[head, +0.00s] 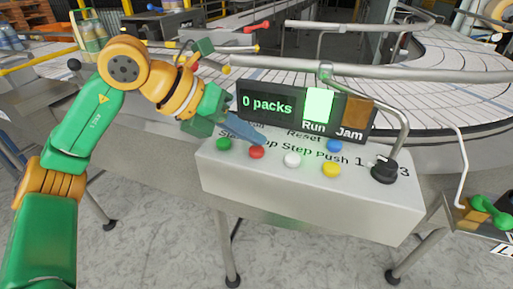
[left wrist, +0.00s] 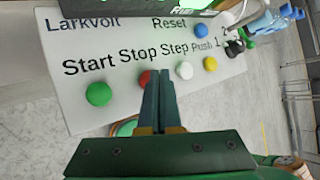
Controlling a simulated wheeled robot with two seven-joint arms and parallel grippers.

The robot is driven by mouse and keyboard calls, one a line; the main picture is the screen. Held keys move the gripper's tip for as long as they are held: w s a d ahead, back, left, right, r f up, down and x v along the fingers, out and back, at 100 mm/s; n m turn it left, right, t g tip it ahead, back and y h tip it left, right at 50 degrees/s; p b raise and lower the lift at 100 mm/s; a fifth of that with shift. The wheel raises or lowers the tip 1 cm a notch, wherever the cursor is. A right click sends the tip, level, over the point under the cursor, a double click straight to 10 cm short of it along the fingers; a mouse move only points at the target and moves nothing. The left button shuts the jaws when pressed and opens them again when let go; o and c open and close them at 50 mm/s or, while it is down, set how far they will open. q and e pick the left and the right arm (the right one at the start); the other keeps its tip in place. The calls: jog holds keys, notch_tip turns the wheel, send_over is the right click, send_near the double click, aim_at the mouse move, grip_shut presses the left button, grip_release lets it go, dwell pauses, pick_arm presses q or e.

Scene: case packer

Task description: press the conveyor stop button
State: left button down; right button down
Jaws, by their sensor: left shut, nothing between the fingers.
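The control box (head: 310,205) has a sloped top with labelled coloured buttons. The red button (head: 256,152) sits by the Stop label, right of the green Start button (head: 223,144). My left gripper (head: 262,142) is shut and empty, its blue fingertips just above and behind the red button in the head view. In the left wrist view the closed fingers (left wrist: 158,75) partly cover the red button (left wrist: 145,77), whose left side still shows. Whether the tips touch it I cannot tell. My right gripper is not recognisable in either view.
White (head: 291,160), yellow (head: 331,170) and blue (head: 334,146) buttons and a black knob (head: 384,170) are close by. The display (head: 268,106) reads 0 packs, with the Run lamp (head: 318,104) lit green. A bent rail arches over the box. The conveyor (head: 440,70) runs behind.

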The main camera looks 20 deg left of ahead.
aim_at(250, 152)
pick_arm(q)
jog(key=shift+f+b, duration=0.45)
jog(key=shift+f, duration=0.1)
dwell(0.4)
dwell(0.4)
jog(key=shift+r+p, duration=0.9)
jog(key=shift+r, duration=0.05)
notch_tip(250, 152, up, 5)
jog(key=p, duration=0.5)
jog(key=shift+r, duration=0.15)
